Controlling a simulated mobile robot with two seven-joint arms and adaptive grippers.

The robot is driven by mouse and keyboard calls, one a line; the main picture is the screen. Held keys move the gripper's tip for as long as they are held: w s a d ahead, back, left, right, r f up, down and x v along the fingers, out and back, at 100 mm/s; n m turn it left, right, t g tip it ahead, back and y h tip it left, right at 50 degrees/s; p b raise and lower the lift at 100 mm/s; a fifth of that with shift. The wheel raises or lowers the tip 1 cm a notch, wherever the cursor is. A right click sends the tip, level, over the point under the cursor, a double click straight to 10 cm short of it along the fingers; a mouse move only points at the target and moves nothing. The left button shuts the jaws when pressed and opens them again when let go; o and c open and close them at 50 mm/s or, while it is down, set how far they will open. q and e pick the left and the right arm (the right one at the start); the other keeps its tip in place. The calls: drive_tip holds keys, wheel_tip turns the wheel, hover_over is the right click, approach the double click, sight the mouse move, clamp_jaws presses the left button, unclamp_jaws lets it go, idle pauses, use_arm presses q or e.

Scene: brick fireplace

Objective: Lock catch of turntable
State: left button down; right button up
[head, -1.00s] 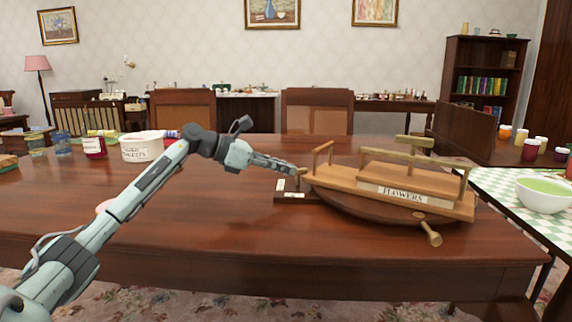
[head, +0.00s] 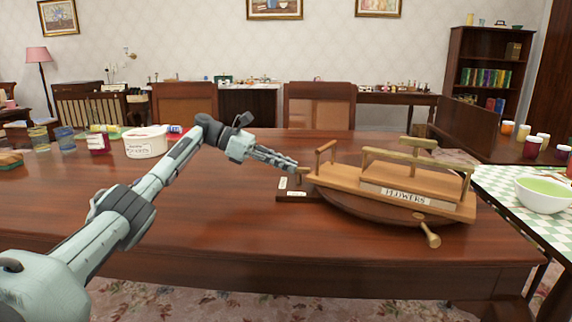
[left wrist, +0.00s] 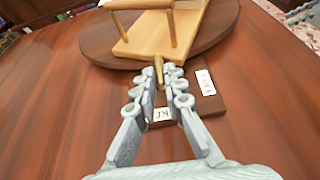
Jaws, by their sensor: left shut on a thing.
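The turntable (head: 352,207) is a round dark wooden disc on the table, also seen in the left wrist view (left wrist: 92,45). It bears a light wooden carrier (head: 345,177) labelled FLOWERS. At its left edge, a small dark base (head: 296,196) with two white labels carries the catch (left wrist: 159,66), a slim brass-coloured peg. My left gripper (head: 297,167) reaches in from the left. In the left wrist view its fingers (left wrist: 163,80) are shut on the catch, one on each side. The fingers partly hide the catch and base. My right gripper is out of view.
A brass-coloured knob (head: 428,231) projects from the turntable's front. A white tub (head: 146,143) and several jars stand at the table's back left. A white bowl (head: 543,195) stands on the checked table at right. The table (head: 215,225) is clear left of the turntable.

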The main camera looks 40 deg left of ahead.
use_arm(q)
drive_tip(key=shift+f, duration=0.1)
drive_tip(key=c, duration=1.6)
unclamp_jaws()
drive_tip(key=shift+a, duration=0.1)
drive_tip(key=v, duration=1.2)
